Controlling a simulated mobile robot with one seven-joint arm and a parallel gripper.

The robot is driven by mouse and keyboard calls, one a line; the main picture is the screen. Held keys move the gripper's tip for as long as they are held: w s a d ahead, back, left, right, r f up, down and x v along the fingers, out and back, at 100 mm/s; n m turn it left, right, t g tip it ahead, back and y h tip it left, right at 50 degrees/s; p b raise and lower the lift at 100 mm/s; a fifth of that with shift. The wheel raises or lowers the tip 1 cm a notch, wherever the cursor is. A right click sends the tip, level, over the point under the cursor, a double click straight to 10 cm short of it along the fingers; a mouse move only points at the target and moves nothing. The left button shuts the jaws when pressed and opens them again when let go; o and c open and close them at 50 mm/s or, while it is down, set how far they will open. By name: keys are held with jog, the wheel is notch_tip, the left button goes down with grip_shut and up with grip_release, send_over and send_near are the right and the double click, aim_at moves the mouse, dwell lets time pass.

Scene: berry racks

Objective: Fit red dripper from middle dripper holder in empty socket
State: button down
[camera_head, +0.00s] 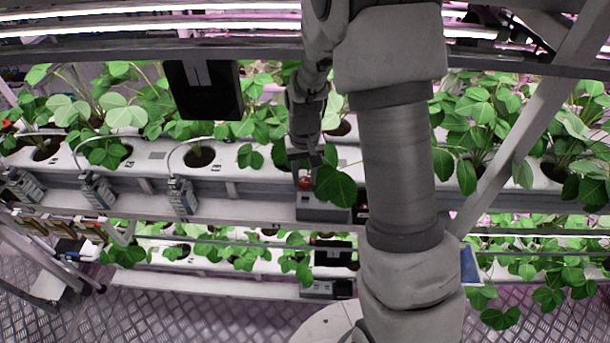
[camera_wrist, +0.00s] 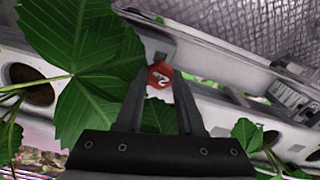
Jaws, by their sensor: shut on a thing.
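The red dripper (camera_wrist: 160,75), with a white marking on its face, is between the fingertips of my gripper (camera_wrist: 161,84) in the wrist view. In the head view, the dripper (camera_head: 305,183) shows as a small red spot just under my gripper (camera_head: 304,168). My gripper is shut on it, over the front edge of the white planting gutter. A grey box (camera_head: 318,210) on the gutter's front is just below the dripper; I cannot tell whether they touch. The empty socket cannot be made out. Strawberry leaves (camera_head: 336,187) are close beside my gripper and cover part of the box.
Several grey units with thin tubes (camera_head: 182,196) stand along the gutter (camera_head: 250,209) at left. Large leaves (camera_wrist: 82,70) crowd my gripper's left side in the wrist view. A black box (camera_head: 204,90) hangs from the upper beam. A lower plant row (camera_head: 215,262) runs beneath.

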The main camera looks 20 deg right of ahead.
aim_at(305, 189)
jog(key=shift+f+b, duration=1.6)
jog(key=shift+f, duration=0.85)
jog(key=shift+c, duration=2.2)
grip_release()
notch_tip(305, 189, up, 18)
jog(key=shift+f, duration=0.15)
jog(key=s+r+t, duration=0.2)
jog(key=s+r, duration=0.2)
jog(key=s, duration=0.6)
jog(key=s+r+n+t, duration=0.1)
jog(key=s+r+t, duration=0.2)
jog(key=s, duration=0.7)
jog(key=shift+s+r+t, duration=0.25)
jog(key=shift+r+t, duration=0.05)
jog(key=shift+r, duration=0.25)
